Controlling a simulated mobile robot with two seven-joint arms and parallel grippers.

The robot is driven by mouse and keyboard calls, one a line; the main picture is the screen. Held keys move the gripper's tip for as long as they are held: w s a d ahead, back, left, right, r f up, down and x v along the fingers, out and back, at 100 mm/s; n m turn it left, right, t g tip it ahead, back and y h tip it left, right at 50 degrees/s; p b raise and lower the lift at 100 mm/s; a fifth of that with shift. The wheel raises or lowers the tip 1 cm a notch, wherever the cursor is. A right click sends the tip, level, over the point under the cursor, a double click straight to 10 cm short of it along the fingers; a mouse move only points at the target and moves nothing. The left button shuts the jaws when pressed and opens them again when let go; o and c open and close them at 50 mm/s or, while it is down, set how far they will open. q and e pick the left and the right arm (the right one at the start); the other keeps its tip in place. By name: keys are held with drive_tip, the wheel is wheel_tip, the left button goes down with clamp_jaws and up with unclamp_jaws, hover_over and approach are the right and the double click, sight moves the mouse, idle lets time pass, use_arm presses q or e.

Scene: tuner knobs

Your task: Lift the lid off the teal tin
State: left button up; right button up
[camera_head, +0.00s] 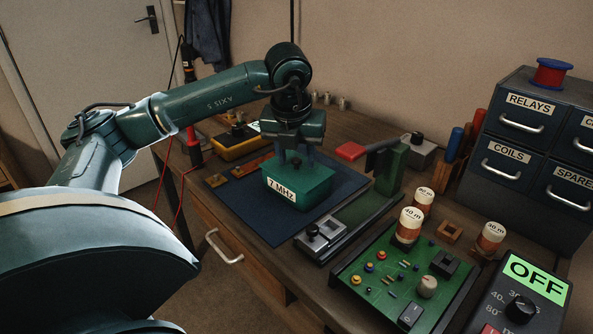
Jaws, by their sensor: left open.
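The teal tin (289,195) stands on a dark blue mat (240,210) on the workbench. It has a white label reading "7 MHz" on its front. Its teal lid (312,174) is on top, with a small part that my gripper partly hides. My left gripper (296,160) points down right over the lid, its fingers open at the middle of the lid's top. I cannot tell whether the fingers touch the lid. My right gripper is not in view.
A green circuit board (390,280) with coils stands at the front right. A yellow meter (236,143) is behind left. Drawers (520,130) block the far right.

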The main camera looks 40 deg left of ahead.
use_arm(q)
clamp_jaws()
idle(0.4)
